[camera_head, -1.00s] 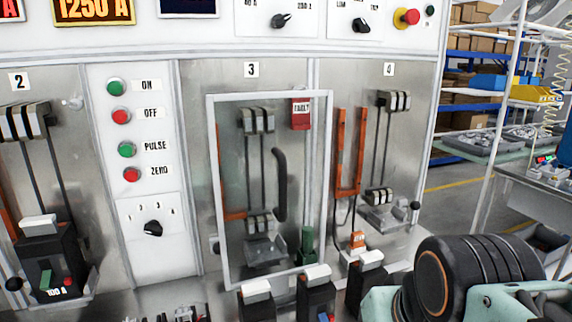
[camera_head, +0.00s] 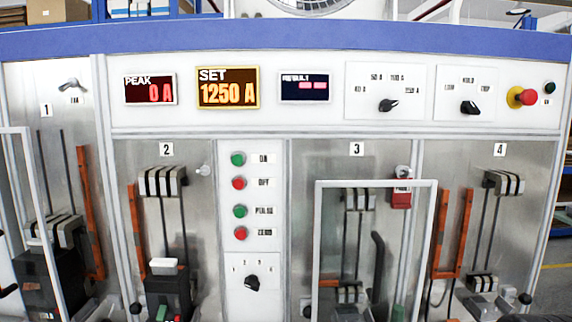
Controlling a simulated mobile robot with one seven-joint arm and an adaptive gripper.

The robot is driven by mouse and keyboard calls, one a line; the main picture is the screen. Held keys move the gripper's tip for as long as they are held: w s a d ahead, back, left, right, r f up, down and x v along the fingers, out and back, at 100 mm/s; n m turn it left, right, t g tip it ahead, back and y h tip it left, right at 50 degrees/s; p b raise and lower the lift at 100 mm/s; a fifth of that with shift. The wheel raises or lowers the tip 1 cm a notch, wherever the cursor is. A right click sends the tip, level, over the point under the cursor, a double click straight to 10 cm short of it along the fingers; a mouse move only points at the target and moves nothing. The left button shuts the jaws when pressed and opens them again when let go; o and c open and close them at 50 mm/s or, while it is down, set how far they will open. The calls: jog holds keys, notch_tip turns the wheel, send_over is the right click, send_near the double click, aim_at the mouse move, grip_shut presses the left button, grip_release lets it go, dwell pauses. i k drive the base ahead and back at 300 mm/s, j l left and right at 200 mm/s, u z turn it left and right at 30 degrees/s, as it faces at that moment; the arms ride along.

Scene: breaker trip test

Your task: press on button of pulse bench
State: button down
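The pulse bench is a large metal panel with a white front. Its green ON button (camera_head: 238,159) is the top one in a vertical column on the white strip between bays 2 and 3. Below it are the red OFF button (camera_head: 239,183), the green PULSE button (camera_head: 240,211) and the red ZERO button (camera_head: 241,233). Nothing covers the ON button. The SET display (camera_head: 228,88) reads 1250 A and the PEAK display (camera_head: 149,89) reads 0 A. My gripper is not in view.
A rotary selector (camera_head: 252,282) sits under the buttons. A white-framed guard (camera_head: 318,235) stands in front of bay 3. A black breaker (camera_head: 168,288) sits in bay 2. A red emergency stop knob (camera_head: 529,97) is at the upper right. The space before the button column looks clear.

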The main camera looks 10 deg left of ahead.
aim_at(238, 159)
jog(key=u, duration=1)
